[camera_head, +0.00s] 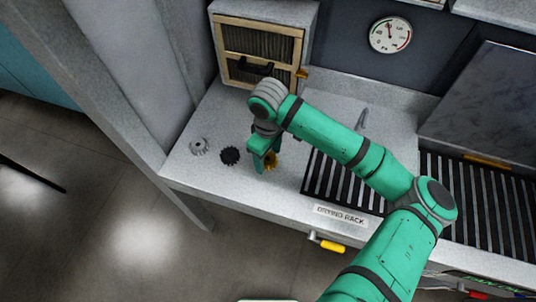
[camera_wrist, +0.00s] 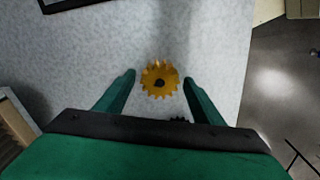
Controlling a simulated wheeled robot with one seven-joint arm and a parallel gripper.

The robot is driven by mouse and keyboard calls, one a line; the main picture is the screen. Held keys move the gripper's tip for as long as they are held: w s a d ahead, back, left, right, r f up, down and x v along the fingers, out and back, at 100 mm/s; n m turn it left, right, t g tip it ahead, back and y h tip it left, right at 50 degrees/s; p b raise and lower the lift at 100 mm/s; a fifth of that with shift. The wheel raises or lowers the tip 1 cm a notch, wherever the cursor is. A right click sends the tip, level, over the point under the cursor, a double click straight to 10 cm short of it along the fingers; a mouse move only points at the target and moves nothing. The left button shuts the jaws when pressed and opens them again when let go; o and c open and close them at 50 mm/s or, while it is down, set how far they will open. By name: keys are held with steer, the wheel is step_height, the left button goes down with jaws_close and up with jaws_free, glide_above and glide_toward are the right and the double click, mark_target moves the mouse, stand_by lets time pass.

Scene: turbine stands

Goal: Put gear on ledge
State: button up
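My gripper (camera_head: 264,160) points down over the light grey ledge (camera_head: 205,178). In the wrist view my gripper (camera_wrist: 159,80) is open, with one green finger on each side of a yellow gear (camera_wrist: 150,87). The yellow gear also shows in the head view (camera_head: 271,161), partly hidden behind a finger. No contact between fingers and gear is visible. A black gear (camera_head: 230,156) lies on the surface to the left of my gripper, and a grey gear (camera_head: 199,146) lies further left. In the wrist view the black gear (camera_wrist: 180,120) is mostly hidden by my gripper.
A drying rack with dark slats (camera_head: 345,190) is to the right of the yellow gear. A box with a wooden frame and vents (camera_head: 258,50) stands behind. A pressure gauge (camera_head: 390,35) is on the back wall. A yellow handle (camera_head: 332,246) sticks out at the front.

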mark_target(268, 159)
steer(key=shift+o, duration=0.9)
steer(key=shift+r, duration=3.5)
steer(key=shift+s, duration=0.15)
